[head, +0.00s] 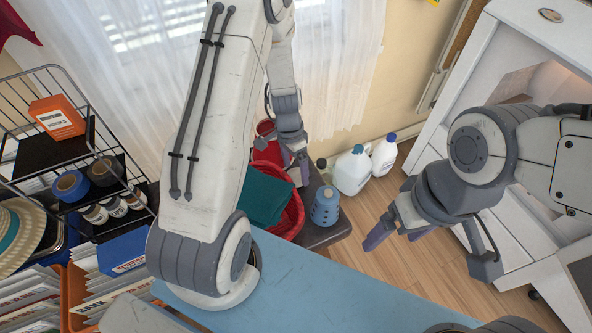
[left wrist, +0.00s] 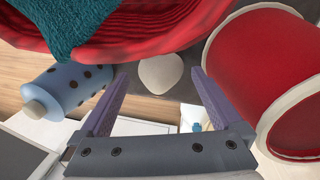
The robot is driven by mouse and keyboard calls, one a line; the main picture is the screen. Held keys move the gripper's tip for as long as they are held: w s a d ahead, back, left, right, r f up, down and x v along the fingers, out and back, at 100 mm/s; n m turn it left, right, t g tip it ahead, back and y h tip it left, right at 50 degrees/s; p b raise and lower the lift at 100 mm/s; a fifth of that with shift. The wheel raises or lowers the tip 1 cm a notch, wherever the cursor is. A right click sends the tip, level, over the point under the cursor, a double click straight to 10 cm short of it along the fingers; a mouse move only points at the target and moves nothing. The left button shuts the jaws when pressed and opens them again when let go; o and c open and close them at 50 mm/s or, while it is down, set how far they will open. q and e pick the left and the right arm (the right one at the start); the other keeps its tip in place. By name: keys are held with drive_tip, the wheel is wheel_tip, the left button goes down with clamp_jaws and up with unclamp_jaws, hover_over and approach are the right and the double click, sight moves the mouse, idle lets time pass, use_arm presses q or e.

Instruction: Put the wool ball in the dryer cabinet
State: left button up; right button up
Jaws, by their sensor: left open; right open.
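The wool ball, a small off-white round thing (left wrist: 161,75), lies on the dark stand top in the left wrist view. My left gripper (head: 297,172) is open above the stand; in the left wrist view its two purple fingers (left wrist: 155,90) spread to either side of the ball, and I cannot tell if they touch it. In the head view the ball is hidden. The white cabinet (head: 465,75), apparently the dryer cabinet, stands at the right with an opening in its front. My right gripper (head: 398,238) is open and empty in front of it.
A red basket (head: 290,218) with a teal cloth (head: 267,197) and a blue dotted canister (head: 325,206) crowd the stand. A red-and-white drum (left wrist: 268,75) is close on the right in the left wrist view. White jugs (head: 352,171) stand by the wall. A blue tabletop (head: 310,295) lies in front.

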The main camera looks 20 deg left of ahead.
sight(297, 172)
use_arm(q)
wheel_tip(297, 172, up, 9)
drive_tip(key=n+y+p, duration=0.1)
drive_tip(key=n+p, duration=0.1)
drive_tip(key=n+y+p, duration=0.1)
drive_tip(key=n+p, duration=0.1)
drive_tip(key=shift+s+d+n+y, duration=0.15)
drive_tip(key=shift+n+y, duration=0.25)
drive_tip(key=shift+d+f+n+t+y+p, duration=0.2)
drive_tip(key=shift+d+n+t+y+p, duration=0.15)
drive_tip(key=shift+d+n, duration=0.45)
drive_tip(key=f+b, duration=0.1)
drive_tip(key=f, duration=0.1)
drive_tip(key=f+b, duration=0.1)
drive_tip(key=f, duration=0.2)
drive_tip(key=shift+a+f+b, duration=0.3)
drive_tip(key=shift+a+b, duration=0.1)
wheel_tip(297, 172, down, 5)
drive_tip(key=b, duration=0.3)
drive_tip(key=shift+a, duration=0.1)
drive_tip(key=c, duration=1.4)
